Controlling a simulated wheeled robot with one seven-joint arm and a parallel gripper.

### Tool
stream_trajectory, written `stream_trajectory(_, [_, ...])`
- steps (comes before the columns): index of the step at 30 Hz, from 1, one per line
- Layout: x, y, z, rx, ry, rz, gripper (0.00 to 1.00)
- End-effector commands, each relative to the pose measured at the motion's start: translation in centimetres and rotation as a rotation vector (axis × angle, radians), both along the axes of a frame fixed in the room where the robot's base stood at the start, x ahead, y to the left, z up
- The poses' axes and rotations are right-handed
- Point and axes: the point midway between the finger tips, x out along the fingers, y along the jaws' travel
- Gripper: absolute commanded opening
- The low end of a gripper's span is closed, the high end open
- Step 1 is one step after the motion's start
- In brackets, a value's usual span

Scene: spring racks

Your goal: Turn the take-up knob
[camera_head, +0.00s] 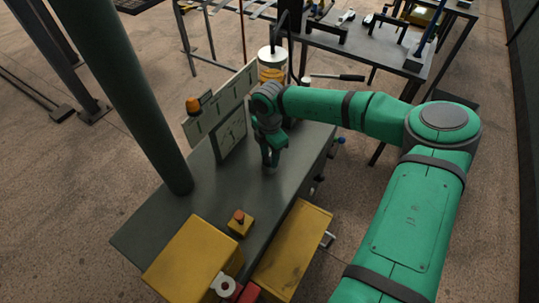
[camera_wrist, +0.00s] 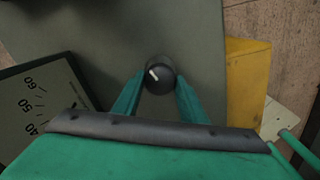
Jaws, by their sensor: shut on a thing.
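The take-up knob (camera_wrist: 159,76) is a round black knob with a white pointer line, seen in the wrist view on a grey-green bench top. The white line points to the upper left of that view. My gripper (camera_wrist: 158,88) has its two green fingers on either side of the knob and is shut on it. In the head view my gripper (camera_head: 270,168) points down onto the bench top (camera_head: 200,205), and the knob is mostly hidden under the fingers there.
A dial panel (camera_head: 230,136) with numbers stands beside my gripper; it also shows in the wrist view (camera_wrist: 42,100). A dark green post (camera_head: 130,95) rises from the bench. A yellow box with a red button (camera_head: 240,222) and larger yellow boxes (camera_head: 195,255) stand at the near end.

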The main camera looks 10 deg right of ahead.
Motion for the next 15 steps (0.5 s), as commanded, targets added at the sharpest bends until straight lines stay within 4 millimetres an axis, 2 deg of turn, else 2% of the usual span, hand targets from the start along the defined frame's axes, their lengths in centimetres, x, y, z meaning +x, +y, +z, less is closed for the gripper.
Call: stream_trajectory(15, [0.16, 0.04, 0.11, 0.000, -0.003, -0.061, 0.16])
